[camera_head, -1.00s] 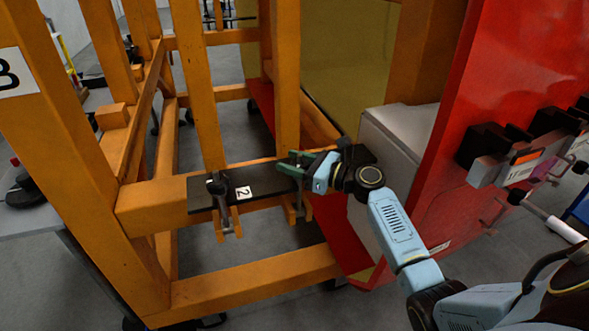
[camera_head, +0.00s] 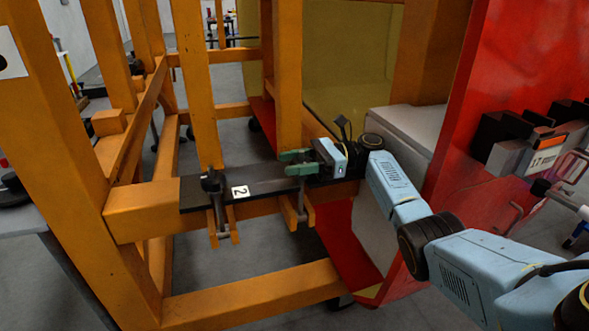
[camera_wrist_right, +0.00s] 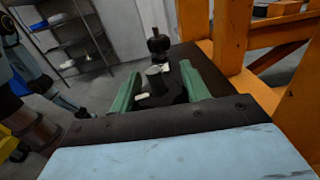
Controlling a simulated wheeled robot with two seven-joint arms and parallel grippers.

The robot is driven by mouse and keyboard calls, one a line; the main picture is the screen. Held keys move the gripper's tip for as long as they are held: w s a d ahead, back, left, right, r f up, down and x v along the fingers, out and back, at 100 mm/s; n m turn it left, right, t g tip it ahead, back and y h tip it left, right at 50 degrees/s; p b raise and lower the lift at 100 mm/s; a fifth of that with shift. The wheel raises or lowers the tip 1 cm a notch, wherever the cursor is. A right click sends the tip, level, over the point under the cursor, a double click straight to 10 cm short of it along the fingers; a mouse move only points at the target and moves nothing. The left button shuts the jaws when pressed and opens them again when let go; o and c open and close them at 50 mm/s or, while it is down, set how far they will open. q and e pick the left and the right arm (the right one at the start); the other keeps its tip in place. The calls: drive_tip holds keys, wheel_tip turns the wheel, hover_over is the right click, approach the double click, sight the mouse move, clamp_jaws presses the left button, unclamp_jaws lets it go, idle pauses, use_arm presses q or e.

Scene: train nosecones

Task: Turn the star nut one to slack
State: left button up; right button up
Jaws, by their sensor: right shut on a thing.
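A black plate (camera_head: 262,182) lies across the orange frame's beam. A dark star nut (camera_head: 213,183) stands at its left end, beside a white label "2" (camera_head: 240,191); that nut also shows beyond the fingers in the right wrist view (camera_wrist_right: 158,44). My right gripper (camera_head: 297,163) is at the plate's right part, its green fingers pointing left. It is shut on the other dark star nut (camera_wrist_right: 160,88), seen between the fingers in the right wrist view. In the head view the fingers mostly hide this nut, and I see no number on it. My left gripper is not in view.
Orange frame posts (camera_head: 199,90) rise behind the plate. A red panel (camera_head: 465,110) with black and grey blocks (camera_head: 510,150) stands right, close to my arm. A pale box (camera_head: 407,130) is behind the wrist. The floor shows below the beam.

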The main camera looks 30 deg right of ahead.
sight(294, 161)
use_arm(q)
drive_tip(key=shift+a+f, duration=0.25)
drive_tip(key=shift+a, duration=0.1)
use_arm(e)
drive_tip(key=shift+f+g, duration=0.1)
drive_tip(key=shift+g, duration=0.2)
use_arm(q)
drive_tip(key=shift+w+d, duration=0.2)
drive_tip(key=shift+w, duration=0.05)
use_arm(e)
drive_tip(key=o, duration=1)
drive_tip(key=shift+a, duration=0.1)
drive_tip(key=shift+r, duration=0.55)
wheel_tip(294, 161, up, 8)
drive_tip(key=shift+r+p, duration=0.15)
drive_tip(key=shift+p, duration=0.8)
drive_tip(key=shift+r, duration=0.35)
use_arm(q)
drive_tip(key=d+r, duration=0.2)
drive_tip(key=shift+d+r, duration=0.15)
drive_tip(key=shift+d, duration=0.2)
